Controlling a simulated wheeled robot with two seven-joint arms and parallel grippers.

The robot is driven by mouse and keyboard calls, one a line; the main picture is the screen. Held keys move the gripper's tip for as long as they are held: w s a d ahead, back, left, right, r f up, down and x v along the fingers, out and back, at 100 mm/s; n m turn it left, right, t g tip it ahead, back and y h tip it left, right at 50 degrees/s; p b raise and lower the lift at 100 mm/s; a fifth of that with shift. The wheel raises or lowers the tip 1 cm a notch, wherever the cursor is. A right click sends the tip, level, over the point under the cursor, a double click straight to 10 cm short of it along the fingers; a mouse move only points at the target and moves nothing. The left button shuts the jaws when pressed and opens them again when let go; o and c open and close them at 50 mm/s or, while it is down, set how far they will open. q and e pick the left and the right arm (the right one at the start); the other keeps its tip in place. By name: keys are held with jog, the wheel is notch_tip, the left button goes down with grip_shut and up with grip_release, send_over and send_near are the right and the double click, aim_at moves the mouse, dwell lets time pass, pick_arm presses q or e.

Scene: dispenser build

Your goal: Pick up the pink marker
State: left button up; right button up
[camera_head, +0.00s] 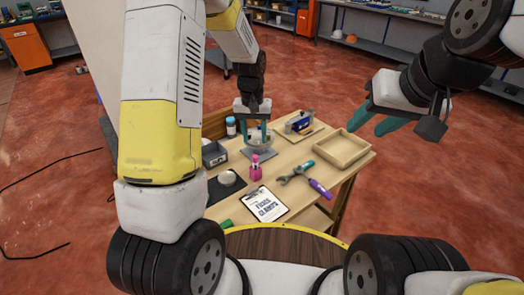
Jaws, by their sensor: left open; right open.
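The pink marker (255,160) appears as a small upright pink object on the wooden table (285,207), near the middle; its lower part may be a holder, too small to tell. My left gripper (256,138) points down behind it, over a pale round item on a grey plate. Its teal fingers are apart, and they look clear of the marker. My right gripper (377,122) is in the air at the upper right, beyond the table's right edge. Its teal fingers are apart and empty.
An empty wooden tray (366,158) sits at the table's right. A clipboard (264,204), a wrench (292,176) and a purple marker (320,189) lie in front. A grey bin (214,154) and a white-capped bottle (231,127) stand at the left. A blue device (299,124) is behind.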

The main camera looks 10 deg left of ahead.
pick_arm(q)
send_over(255, 156)
jog(key=shift+g, duration=0.3)
jog(key=f, duration=0.4)
jog(key=shift+d+f, duration=0.25)
jog(key=shift+d, duration=0.1)
jog(key=f, duration=0.7)
jog(key=shift+s+a+f, duration=0.1)
jog(key=shift+a+f, duration=0.2)
jog(key=shift+f, duration=0.05)
jog(key=shift+c, duration=0.2)
grip_shut()
